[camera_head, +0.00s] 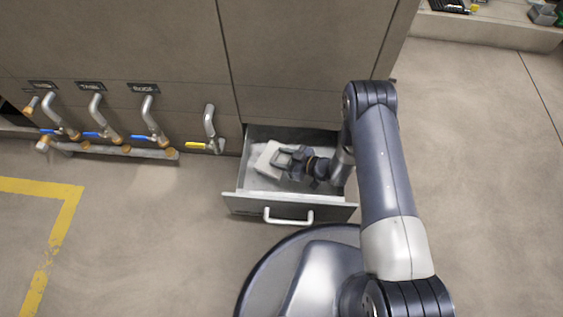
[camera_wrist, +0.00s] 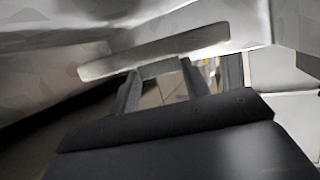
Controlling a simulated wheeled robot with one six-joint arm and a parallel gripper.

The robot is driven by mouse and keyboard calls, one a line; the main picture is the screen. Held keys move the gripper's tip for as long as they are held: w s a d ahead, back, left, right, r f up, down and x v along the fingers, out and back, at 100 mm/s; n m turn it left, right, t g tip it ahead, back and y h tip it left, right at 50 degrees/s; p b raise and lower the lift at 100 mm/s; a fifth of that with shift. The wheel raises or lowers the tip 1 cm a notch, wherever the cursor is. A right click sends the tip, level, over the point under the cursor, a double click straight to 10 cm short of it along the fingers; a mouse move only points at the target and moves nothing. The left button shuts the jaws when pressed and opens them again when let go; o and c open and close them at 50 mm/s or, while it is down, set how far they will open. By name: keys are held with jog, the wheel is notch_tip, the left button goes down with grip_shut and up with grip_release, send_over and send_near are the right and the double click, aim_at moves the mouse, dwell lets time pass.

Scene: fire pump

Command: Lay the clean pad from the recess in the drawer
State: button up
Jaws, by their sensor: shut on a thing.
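The drawer (camera_head: 247,203) stands pulled open under the grey cabinet, with a bar handle on its front. My gripper (camera_head: 284,158) is inside the outline of the drawer, seen from above. It is shut on the pale pad (camera_head: 265,160), which sits at its fingertips over the left part of the drawer. In the wrist view the pad (camera_wrist: 155,52) shows edge-on as a light slab across the tips of my gripper (camera_wrist: 158,78). I cannot tell whether the pad touches the drawer floor. The wrist and forearm hide the drawer's right part. The recess cannot be made out.
Several pipes with blue and yellow valve levers (camera_head: 150,120) stick out along the cabinet's left side. A yellow floor marking (camera_head: 62,215) lies at the left. The floor (camera_head: 480,180) to the right is clear. A low shelf (camera_head: 500,25) with items is at the top right.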

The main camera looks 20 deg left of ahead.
aim_at(282, 161)
jog(key=shift+f, duration=1.1)
jog(key=shift+f+b, duration=0.6)
jog(key=shift+b, duration=0.15)
jog(key=o, duration=1)
jog(key=shift+c, duration=0.2)
jog(key=shift+r, duration=0.1)
jog(key=shift+r+p, duration=0.65)
jog(key=shift+p, duration=0.05)
jog(key=p+v, duration=0.1)
jog(key=v, duration=0.6)
jog(key=shift+d+p, duration=0.2)
jog(key=shift+p, duration=0.1)
